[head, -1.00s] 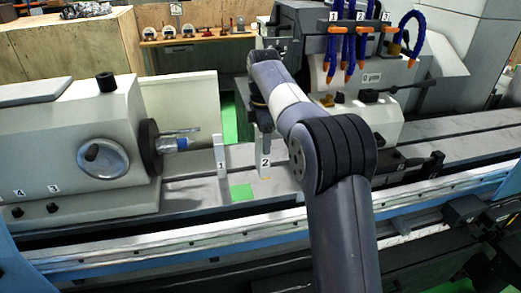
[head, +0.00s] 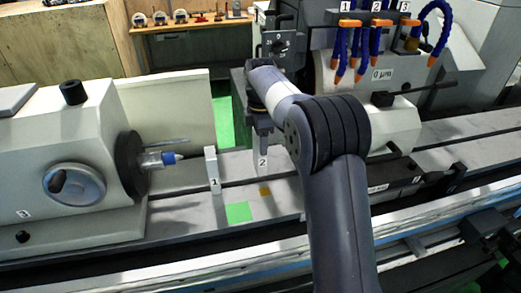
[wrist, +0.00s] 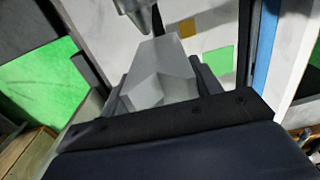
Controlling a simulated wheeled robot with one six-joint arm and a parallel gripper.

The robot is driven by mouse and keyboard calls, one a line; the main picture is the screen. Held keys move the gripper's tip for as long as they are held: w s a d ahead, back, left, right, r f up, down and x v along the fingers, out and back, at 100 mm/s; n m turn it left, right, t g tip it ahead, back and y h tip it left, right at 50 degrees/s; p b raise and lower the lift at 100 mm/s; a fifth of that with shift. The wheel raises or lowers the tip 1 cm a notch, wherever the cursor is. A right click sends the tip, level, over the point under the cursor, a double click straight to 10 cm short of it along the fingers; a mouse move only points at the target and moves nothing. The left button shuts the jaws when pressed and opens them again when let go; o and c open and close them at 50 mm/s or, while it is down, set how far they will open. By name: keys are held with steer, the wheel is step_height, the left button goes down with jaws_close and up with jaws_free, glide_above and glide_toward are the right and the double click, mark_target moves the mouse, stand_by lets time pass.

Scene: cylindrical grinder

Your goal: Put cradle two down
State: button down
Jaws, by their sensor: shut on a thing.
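Cradle two (head: 262,163), a grey block with a label 2, is held upright in my gripper (head: 260,132), over the grey machine table (head: 285,205). My gripper is shut on it; it also fills the middle of the wrist view (wrist: 162,72). An orange patch (head: 264,191) lies on the table just in front of cradle two and shows bare in the wrist view (wrist: 187,27). Whether the cradle's foot touches the table I cannot tell. Cradle one (head: 212,170), with a label 1, stands to its left. A green patch (head: 238,212) lies bare between them, nearer the front.
The headstock (head: 75,160) with its blue-tipped spindle end (head: 168,157) is to the left. A dark fixture (head: 395,180) sits on the table to the right, behind my arm. Blue hoses with orange nozzles (head: 362,67) hang at the back right.

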steer(key=shift+f, duration=1.85)
steer(key=shift+f, duration=0.4)
steer(key=shift+c, duration=2)
jaws_free()
step_height(320, 180, up, 13)
steer(key=shift+f, duration=0.15)
